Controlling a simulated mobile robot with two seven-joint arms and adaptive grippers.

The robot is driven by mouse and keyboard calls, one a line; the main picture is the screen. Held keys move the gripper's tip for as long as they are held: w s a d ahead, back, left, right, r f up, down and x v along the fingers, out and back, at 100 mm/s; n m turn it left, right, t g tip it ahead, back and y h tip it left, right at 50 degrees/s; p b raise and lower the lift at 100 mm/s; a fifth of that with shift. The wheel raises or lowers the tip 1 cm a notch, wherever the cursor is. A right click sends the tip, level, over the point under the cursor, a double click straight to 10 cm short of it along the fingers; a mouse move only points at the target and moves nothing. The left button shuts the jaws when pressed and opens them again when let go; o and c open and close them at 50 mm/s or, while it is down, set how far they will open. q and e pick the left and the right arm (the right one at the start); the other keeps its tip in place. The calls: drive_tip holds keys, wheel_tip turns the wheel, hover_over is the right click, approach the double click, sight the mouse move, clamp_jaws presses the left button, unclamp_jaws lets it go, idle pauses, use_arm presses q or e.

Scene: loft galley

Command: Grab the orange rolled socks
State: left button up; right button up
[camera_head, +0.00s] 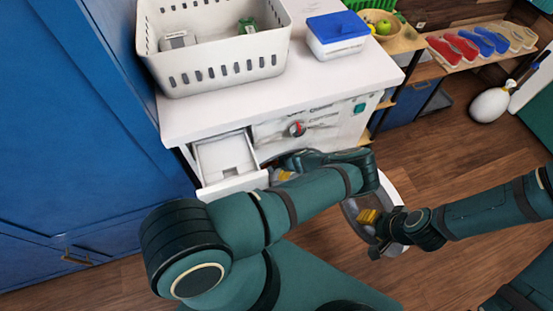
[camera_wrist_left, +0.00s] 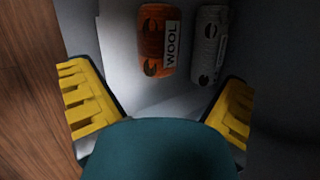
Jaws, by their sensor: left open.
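The orange rolled socks (camera_wrist_left: 152,45), with a pale "WOOL" label, lie on a pale grey surface in the left wrist view. A similar grey-white roll (camera_wrist_left: 208,45) lies to their right. My left gripper (camera_wrist_left: 158,100) is open, its yellow fingers wide apart, with the orange roll ahead of and between them, apart from both. In the head view my left gripper (camera_head: 284,175) is at the washing machine's front, mostly hidden by my arm, and the socks are hidden. My right gripper (camera_head: 368,217) is at the open round door (camera_head: 352,212); its jaw state is unclear.
The washing machine (camera_head: 345,122) has its detergent drawer (camera_head: 226,158) pulled out beside my left arm. A white basket (camera_head: 225,62) and a blue-lidded box (camera_head: 337,35) stand on top. A blue cabinet (camera_head: 80,120) bounds the left; wooden floor (camera_head: 470,160) is open at right.

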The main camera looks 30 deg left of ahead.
sight(273, 162)
idle(0.3)
use_arm(q)
drive_tip(key=shift+b+x, duration=1.15)
drive_tip(key=shift+x, duration=2.6)
drive_tip(key=c, duration=1.4)
